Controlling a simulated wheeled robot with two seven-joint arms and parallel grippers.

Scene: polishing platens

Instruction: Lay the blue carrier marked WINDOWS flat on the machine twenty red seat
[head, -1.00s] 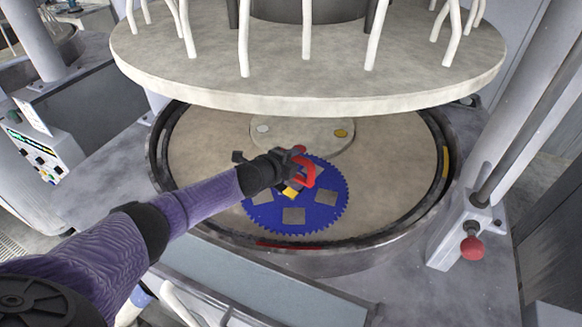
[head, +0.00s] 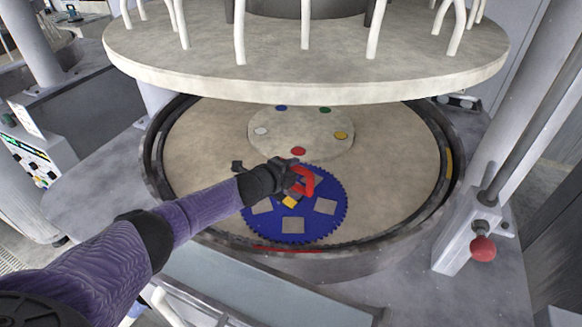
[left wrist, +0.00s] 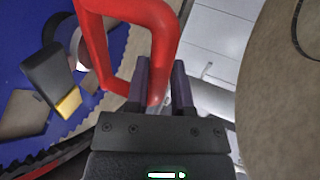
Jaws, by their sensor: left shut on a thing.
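The blue carrier (head: 264,223) is a toothed disc with several square windows, lying over the front of the pale platen, near the red mark (head: 298,151) on the round centre plate. It also shows at the left of the left wrist view (left wrist: 102,70). Any lettering on it is too small to read. My left gripper (head: 287,177) is over the carrier and shut on a red handle (head: 308,184), which also shows as a red loop in the left wrist view (left wrist: 165,45). A yellow piece (head: 290,201) shows beside the handle. My right gripper is not in view.
The centre plate (head: 285,130) also bears blue, green, white and yellow marks. A dark ring wall (head: 152,165) surrounds the platen. A large upper plate (head: 300,88) hangs above the back. A post with a red knob (head: 482,248) stands at the right.

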